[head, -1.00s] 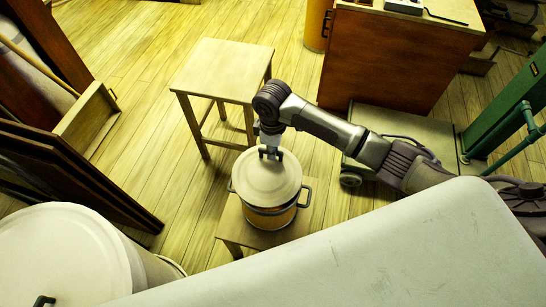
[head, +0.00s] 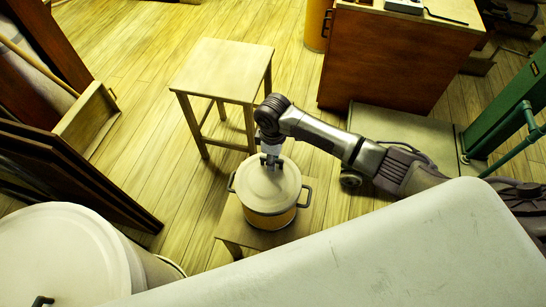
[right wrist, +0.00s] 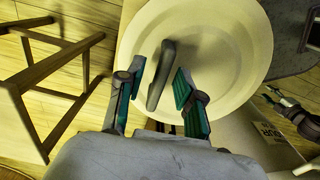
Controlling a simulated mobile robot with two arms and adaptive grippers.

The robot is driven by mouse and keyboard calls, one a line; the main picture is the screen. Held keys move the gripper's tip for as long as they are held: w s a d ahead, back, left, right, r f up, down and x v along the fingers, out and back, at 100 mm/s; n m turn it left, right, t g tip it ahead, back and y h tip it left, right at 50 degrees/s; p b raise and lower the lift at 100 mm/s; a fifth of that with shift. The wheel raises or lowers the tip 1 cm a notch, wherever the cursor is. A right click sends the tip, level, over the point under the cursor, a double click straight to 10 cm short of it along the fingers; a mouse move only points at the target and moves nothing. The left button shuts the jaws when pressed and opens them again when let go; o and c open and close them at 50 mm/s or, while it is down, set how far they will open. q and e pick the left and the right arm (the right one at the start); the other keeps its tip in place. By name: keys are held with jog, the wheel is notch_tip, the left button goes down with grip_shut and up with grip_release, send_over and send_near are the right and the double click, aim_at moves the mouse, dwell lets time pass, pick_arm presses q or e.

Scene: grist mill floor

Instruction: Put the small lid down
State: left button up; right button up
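The small lid (head: 262,187) is a round cream lid lying on a small pot (head: 268,220) with dark side handles and an orange-brown lower band. It looks level on the rim. The pot stands on a low wooden stool (head: 236,232). My right gripper (head: 271,161) is right above the lid, at its handle. In the right wrist view, the lid (right wrist: 225,50) fills the upper middle, and its dark bar handle (right wrist: 161,75) lies between the fingers of my right gripper (right wrist: 158,80). Gaps show on both sides, so the gripper is open around the handle. My left gripper is out of view.
A taller wooden stool (head: 222,70) stands behind the pot. A large pale lidded drum (head: 70,250) is at bottom left. A white surface (head: 380,255) covers the lower right. A brown cabinet (head: 400,60) stands at the back.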

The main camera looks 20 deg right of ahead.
jog(key=shift+r, duration=0.15)
notch_tip(320, 180, up, 12)
jog(key=p, duration=0.1)
dwell(0.4)
dwell(0.4)
